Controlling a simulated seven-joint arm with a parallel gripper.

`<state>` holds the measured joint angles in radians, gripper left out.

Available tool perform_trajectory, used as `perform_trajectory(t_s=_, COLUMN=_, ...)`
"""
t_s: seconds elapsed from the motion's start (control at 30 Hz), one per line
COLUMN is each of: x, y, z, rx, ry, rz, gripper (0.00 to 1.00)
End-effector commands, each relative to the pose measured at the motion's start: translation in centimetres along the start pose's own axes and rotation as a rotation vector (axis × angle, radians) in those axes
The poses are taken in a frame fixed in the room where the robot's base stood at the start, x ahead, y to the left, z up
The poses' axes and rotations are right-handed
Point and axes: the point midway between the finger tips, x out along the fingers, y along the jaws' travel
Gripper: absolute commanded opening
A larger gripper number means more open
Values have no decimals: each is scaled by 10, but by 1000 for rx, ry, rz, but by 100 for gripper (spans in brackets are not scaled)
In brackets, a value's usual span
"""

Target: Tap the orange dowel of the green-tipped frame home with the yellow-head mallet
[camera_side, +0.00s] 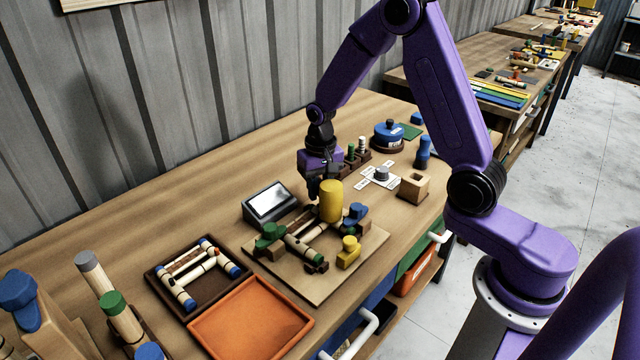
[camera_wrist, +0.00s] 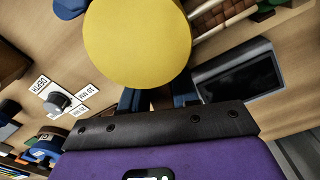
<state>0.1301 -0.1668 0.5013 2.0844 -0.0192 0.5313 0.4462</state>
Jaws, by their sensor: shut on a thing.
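My gripper (camera_side: 314,188) is shut on the yellow-head mallet and holds it above the back of a wooden board. The mallet's yellow head (camera_side: 330,201) stands out in front of the fingers; in the wrist view the yellow head (camera_wrist: 138,42) fills the upper middle and hides much of the work. Its handle is mostly hidden. On the board (camera_side: 318,294) lies a pale frame (camera_side: 304,246) among clamps, partly behind the head. Part of a frame with a woven strip (camera_wrist: 222,14) shows at the wrist view's top right. I cannot make out the orange dowel.
A green clamp (camera_side: 270,234), a blue clamp (camera_side: 355,213) and a yellow block (camera_side: 348,252) stand around the frame. A small screen (camera_side: 269,202) is behind the board. A blue-tipped frame lies in a dark tray (camera_side: 158,270); an orange tray (camera_side: 250,322) is empty.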

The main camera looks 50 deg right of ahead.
Motion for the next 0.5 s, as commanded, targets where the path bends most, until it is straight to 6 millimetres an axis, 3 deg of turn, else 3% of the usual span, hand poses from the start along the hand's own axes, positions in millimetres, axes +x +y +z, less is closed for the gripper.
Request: perform_trajectory(t_s=0.5, x=-34, y=0, z=0, rx=-1, ry=-3, rz=1, gripper=0)
